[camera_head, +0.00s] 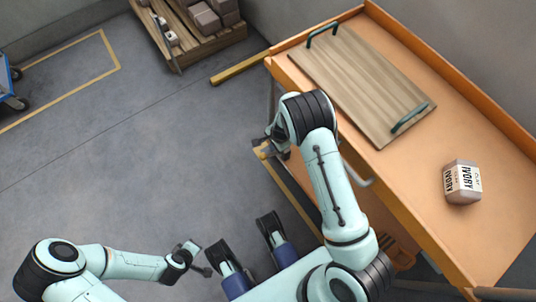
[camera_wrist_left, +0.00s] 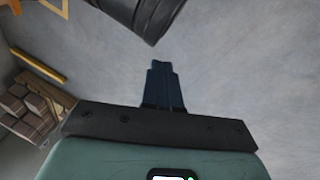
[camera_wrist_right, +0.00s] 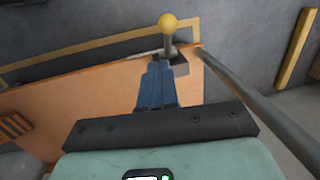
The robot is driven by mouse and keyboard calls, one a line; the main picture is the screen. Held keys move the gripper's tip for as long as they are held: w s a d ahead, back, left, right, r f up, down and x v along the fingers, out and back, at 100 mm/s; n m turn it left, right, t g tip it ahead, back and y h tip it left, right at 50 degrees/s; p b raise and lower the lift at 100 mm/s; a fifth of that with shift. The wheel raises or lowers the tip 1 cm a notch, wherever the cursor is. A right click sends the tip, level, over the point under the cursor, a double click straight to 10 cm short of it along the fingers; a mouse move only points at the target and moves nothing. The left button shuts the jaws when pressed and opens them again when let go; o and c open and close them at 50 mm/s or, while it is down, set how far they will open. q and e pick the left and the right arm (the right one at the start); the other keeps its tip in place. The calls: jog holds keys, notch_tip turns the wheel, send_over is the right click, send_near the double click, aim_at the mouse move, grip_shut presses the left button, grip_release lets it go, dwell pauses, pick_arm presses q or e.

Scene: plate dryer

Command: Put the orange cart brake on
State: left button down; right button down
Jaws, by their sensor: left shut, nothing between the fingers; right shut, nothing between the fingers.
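The orange cart (camera_head: 480,235) stands at the right in the head view; its orange side panel (camera_wrist_right: 90,110) fills the left of the right wrist view. A brake lever with a yellow ball knob (camera_wrist_right: 168,22) sticks up at the panel's far end, from a grey bracket (camera_wrist_right: 180,65). My right gripper (camera_head: 264,146) is beside the cart's left side. Its blue fingers (camera_wrist_right: 158,80) are shut and empty, pointing toward the lever's base; I cannot tell whether they touch it. My left gripper (camera_head: 205,270) is shut and empty over the floor, away from the cart; its fingers (camera_wrist_left: 163,80) show closed.
A wooden board with green handles (camera_head: 355,80) and an Ivory package (camera_head: 462,182) lie on the cart top. A grey metal bar (camera_wrist_right: 260,110) runs close at the right of the right wrist view. A pallet with boxes (camera_head: 190,45) stands behind.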

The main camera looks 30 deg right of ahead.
aim_at(268, 156)
pick_arm(q)
jog(key=shift+w, duration=0.1)
pick_arm(e)
jog(key=shift+w+r, duration=0.15)
jog(key=shift+w, duration=0.15)
pick_arm(q)
jog(key=shift+f, duration=0.1)
